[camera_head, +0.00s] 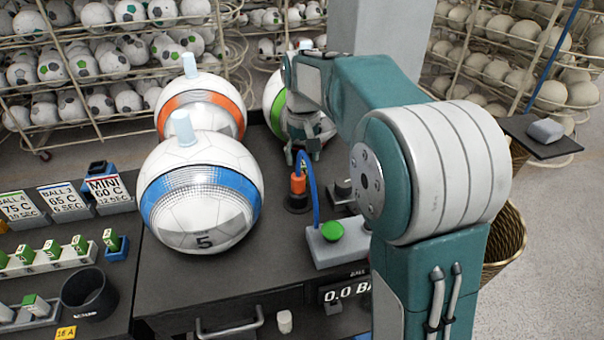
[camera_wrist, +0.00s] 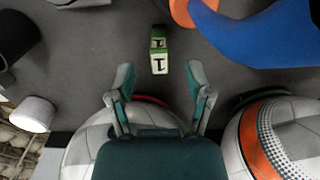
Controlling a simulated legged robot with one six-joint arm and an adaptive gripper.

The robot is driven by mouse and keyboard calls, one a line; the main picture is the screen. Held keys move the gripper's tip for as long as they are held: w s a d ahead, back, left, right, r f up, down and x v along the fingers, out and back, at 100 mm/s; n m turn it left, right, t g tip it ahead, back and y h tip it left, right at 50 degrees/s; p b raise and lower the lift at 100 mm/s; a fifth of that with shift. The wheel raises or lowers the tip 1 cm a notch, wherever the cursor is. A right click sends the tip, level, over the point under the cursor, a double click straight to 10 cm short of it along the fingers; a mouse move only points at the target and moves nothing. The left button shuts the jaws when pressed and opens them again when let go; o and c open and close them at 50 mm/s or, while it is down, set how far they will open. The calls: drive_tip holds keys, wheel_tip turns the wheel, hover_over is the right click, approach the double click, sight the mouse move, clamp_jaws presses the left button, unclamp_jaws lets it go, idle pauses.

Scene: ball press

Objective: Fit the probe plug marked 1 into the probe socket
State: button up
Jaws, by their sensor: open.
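A green and white plug marked 1 (camera_wrist: 158,50) is on the dark bench top in the wrist view. It lies just beyond the fingertips, roughly centred between them and not touching either. My gripper (camera_wrist: 160,76) is open and empty, its two fingers spread. In the head view my gripper (camera_head: 304,145) points down over the bench, behind the orange fitting, and hides the plug there. I cannot tell for sure which fitting is the probe socket.
An orange fitting (camera_head: 298,184) with a blue hose stands close to my gripper. Balls with blue (camera_head: 202,195), orange (camera_head: 203,105) and green (camera_head: 275,105) bands stand nearby. A rack of green plugs (camera_head: 45,262) and a black cup (camera_head: 90,295) are at left.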

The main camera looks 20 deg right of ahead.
sight(302, 163)
drive_tip(key=f, duration=0.4)
drive_tip(key=shift+w+f, duration=0.25)
clamp_jaws()
